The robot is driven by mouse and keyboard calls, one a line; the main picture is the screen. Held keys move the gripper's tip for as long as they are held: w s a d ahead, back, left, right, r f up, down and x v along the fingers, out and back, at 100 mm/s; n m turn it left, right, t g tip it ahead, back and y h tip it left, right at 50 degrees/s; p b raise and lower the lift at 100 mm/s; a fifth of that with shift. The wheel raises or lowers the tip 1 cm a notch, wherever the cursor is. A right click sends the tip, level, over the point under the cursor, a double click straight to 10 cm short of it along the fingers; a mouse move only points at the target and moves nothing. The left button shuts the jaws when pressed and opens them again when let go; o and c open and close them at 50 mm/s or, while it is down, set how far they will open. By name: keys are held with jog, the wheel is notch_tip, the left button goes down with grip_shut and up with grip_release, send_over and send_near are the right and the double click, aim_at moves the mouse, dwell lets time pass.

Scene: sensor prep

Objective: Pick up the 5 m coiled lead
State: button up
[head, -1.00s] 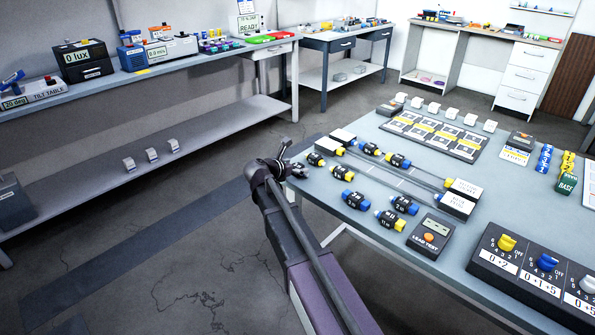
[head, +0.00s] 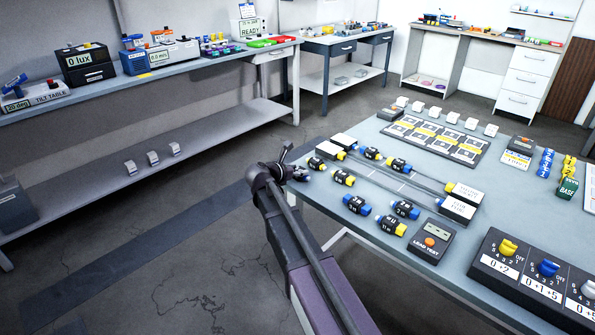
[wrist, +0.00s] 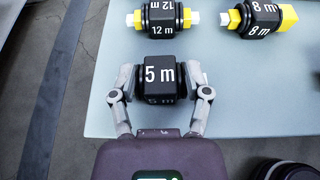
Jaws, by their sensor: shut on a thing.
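The 5 m coiled lead (wrist: 160,79) is a black coil with white "5 m" lettering, in the middle of the wrist view. My gripper (wrist: 161,90) is shut on it, one finger against each side. Its end plugs are hidden by the fingers. In the head view my gripper (head: 292,170) is at the near left corner of the table, and the lead in it is too small and dark to make out clearly. Whether it is clear of the tabletop cannot be told.
A 12 m lead (wrist: 161,18) and an 8 m lead (wrist: 258,18) lie just beyond in the wrist view. More leads lie on the table (head: 322,211), with a lead tester (head: 431,241) and a dial box (head: 540,272) to the right. Open floor lies left of the table edge.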

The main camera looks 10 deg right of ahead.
jog(key=shift+r+p, duration=1.55)
jog(key=shift+r, duration=0.15)
jog(key=s+d+r+p, duration=0.1)
jog(key=s, duration=1.5)
jog(key=shift+d+r, duration=0.2)
jog(key=shift+d, duration=0.15)
jog(key=shift+p, duration=0.3)
